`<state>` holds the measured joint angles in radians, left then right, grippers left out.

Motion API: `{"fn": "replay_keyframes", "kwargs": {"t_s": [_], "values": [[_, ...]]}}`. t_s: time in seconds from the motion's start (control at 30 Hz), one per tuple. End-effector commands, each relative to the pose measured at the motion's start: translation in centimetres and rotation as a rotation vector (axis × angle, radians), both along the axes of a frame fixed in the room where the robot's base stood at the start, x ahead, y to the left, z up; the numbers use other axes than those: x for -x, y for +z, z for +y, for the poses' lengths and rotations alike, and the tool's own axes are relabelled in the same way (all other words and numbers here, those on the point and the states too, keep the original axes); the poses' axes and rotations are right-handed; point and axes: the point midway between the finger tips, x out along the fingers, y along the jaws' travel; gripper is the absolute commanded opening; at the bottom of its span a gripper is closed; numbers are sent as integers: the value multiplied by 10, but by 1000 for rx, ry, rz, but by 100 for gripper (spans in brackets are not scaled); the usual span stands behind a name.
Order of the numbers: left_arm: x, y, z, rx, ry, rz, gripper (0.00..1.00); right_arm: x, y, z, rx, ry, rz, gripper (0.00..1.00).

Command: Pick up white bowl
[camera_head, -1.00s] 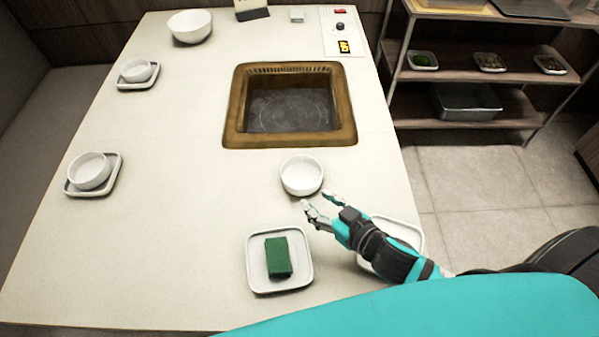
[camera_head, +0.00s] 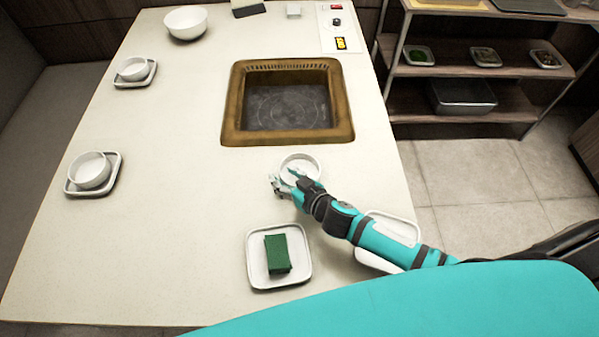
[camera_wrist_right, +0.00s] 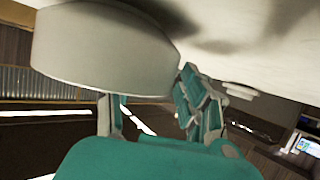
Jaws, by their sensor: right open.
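The white bowl (camera_head: 300,162) stands upright on the counter in the head view, just in front of the square sunken well. It also fills the upper left of the right wrist view (camera_wrist_right: 98,48). My right gripper (camera_head: 284,183) is open at the bowl's near left side, and its hand covers part of the bowl. In the wrist view one finger is partly hidden by the bowl and the other is just right of it. I cannot tell whether they touch it. My left gripper is not in view.
A white square plate (camera_head: 304,277) with a green block (camera_head: 277,254) lies nearer me. Another white plate (camera_head: 405,228) is partly under my right arm. Other white bowls stand at the left (camera_head: 90,170) and back left (camera_head: 186,22). The counter's left middle is clear.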

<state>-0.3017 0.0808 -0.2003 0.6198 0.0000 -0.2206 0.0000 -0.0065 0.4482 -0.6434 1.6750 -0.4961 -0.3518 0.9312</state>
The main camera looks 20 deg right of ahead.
Motion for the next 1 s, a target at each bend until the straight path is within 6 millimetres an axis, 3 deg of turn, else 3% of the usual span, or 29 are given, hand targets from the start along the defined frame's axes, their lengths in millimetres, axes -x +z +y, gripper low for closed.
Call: {"fn": "replay_keyframes", "kwargs": {"t_s": [0.17,0.5,1.0], "values": [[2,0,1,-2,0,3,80,0,0,0,0,0,0,43],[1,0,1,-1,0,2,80,0,0,0,0,0,0,0],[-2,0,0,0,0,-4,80,0,3,0,-2,0,-2,0]]}}
